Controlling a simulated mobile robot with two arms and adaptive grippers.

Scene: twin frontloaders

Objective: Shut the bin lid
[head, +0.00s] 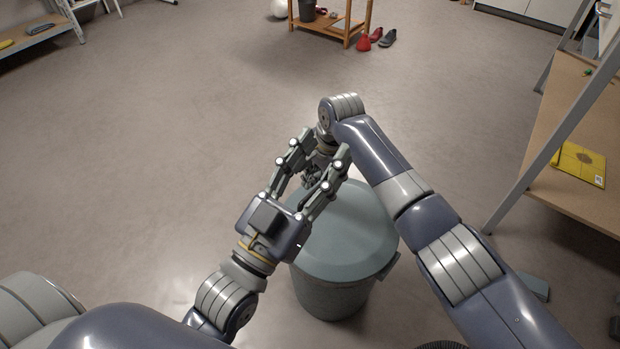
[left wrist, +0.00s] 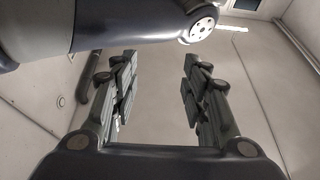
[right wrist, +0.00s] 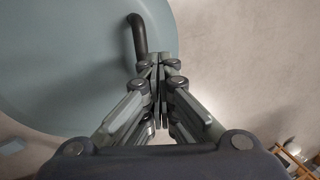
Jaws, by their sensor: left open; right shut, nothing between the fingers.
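The bin (head: 330,298) is a grey-green round tub standing on the floor in the head view. Its round lid (head: 350,240) lies over the top; I cannot tell whether it is fully seated. The lid (right wrist: 70,60) fills the left of the right wrist view, with a dark curved handle (right wrist: 139,35) on it. My right gripper (right wrist: 160,60) is shut and empty, its tips close to the handle; contact is unclear. In the head view it is partly hidden behind my left gripper (head: 325,144), which is open and empty above the lid's far left side.
A wooden bench (head: 575,150) with a yellow item (head: 580,163) stands at the right. A metal shelf (head: 38,35) is at the upper left. The floor left of the bin is clear.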

